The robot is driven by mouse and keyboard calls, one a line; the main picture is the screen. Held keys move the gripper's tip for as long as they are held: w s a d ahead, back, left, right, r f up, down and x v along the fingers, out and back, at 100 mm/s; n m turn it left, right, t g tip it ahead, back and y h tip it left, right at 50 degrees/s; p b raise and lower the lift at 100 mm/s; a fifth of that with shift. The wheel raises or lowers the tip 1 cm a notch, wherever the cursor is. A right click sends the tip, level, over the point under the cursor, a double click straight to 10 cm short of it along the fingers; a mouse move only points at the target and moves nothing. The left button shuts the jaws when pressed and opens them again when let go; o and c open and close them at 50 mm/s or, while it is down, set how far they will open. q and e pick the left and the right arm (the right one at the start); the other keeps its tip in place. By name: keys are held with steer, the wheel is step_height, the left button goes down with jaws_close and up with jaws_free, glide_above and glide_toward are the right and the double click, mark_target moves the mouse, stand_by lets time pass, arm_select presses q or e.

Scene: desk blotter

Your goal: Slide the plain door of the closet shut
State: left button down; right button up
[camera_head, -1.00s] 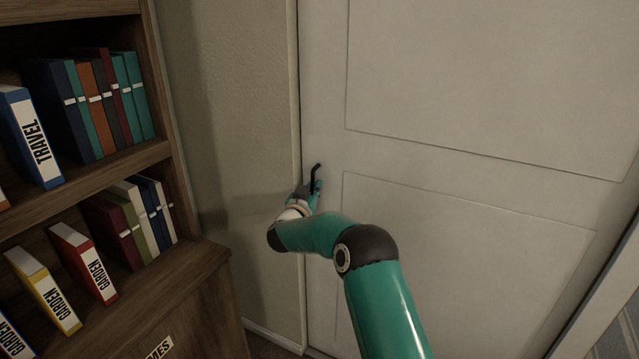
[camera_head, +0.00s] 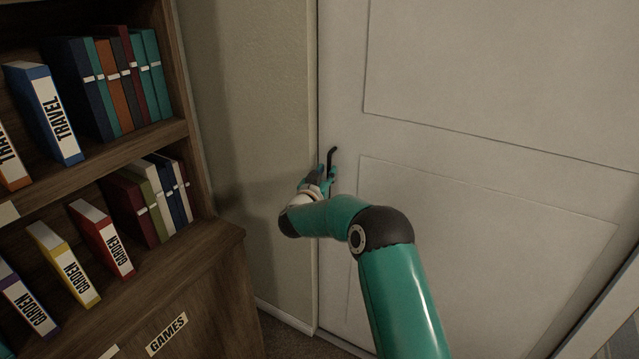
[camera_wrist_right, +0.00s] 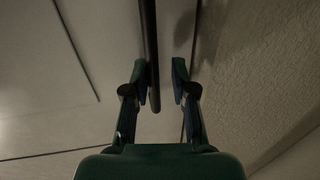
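The plain door (camera_head: 480,170) is off-white with recessed panels and fills the right half of the head view. Its left edge lies along the corner of the beige wall. A dark bar handle (camera_head: 332,156) stands near that edge. My right gripper (camera_head: 326,178) is at the handle. In the right wrist view, its two fingers (camera_wrist_right: 161,85) are apart. The dark handle bar (camera_wrist_right: 149,45) lies between them, close to the left finger; I cannot tell whether they touch. The left gripper is not in view.
A wooden bookcase (camera_head: 215,255) with several books and binders stands at the left, beside the beige wall (camera_head: 245,120). A strip of bare wall separates it from the door. A pale frame edge (camera_head: 598,312) shows at the lower right.

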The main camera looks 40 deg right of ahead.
steer(key=v, duration=1)
steer(key=shift+a, duration=0.4)
steer(key=shift+s, duration=0.1)
steer(key=s+a+f+n+y, duration=0.35)
steer(key=a+f, duration=0.35)
steer(key=f, duration=0.3)
steer(key=s+a+f+n+y, duration=0.25)
steer(key=a+f+y, duration=0.25)
steer(key=a+f, duration=0.4)
steer(key=s+a+f+n+y, duration=0.2)
steer(key=a+f+n+y, duration=0.3)
steer(key=f, duration=0.6)
steer(key=s+a+f+g+y, duration=0.35)
steer(key=s+a, duration=0.35)
steer(key=s, duration=0.4)
steer(key=s+a+f+g+y, duration=0.2)
steer(key=s+a+g+y, duration=0.15)
steer(key=s+a, duration=0.6)
step_height(320, 180, up, 14)
steer(key=s+d+p, duration=0.1)
steer(key=p, duration=1.3)
steer(key=shift+s+d+f+m+g+h, duration=0.2)
steer(key=shift+s+m+g+h, duration=0.1)
steer(key=shift+s+g+h, duration=0.1)
